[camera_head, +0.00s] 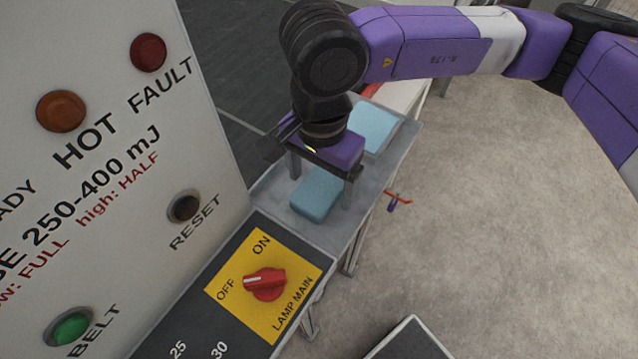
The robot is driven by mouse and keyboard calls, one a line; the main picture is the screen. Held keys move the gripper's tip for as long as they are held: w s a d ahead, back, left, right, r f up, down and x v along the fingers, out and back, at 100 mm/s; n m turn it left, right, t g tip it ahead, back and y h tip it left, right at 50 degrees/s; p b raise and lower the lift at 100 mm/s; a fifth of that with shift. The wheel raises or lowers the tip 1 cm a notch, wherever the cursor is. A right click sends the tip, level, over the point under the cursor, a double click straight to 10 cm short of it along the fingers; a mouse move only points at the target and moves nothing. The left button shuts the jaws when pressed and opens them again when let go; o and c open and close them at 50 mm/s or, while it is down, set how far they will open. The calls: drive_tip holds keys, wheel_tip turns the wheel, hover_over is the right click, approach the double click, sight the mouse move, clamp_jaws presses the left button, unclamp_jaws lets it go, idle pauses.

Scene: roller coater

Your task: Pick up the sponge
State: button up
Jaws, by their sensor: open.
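The sponge (316,194) is a light blue block with rounded edges. It lies on a grey metal shelf (335,232) beside the machine panel. My gripper (320,187) points down over it, with one finger on the left of the sponge and the other on its right. The fingers are apart and the jaws are open. The gripper's purple body hides the sponge's far end. I cannot tell whether the fingers touch the sponge.
A flat light blue item (374,128) lies farther back on the shelf, behind my gripper. A white control panel (100,150) with buttons stands at the left. A red rotary switch (265,283) on a yellow plate is in front. Open floor (500,220) lies right.

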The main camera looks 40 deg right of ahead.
sight(321, 186)
drive_tip(key=shift+f, duration=0.55)
drive_tip(key=c, duration=1.6)
drive_tip(key=shift+o, duration=0.2)
drive_tip(key=shift+r, duration=0.1)
wheel_tip(321, 186, up, 20)
drive_tip(key=b, duration=0.3)
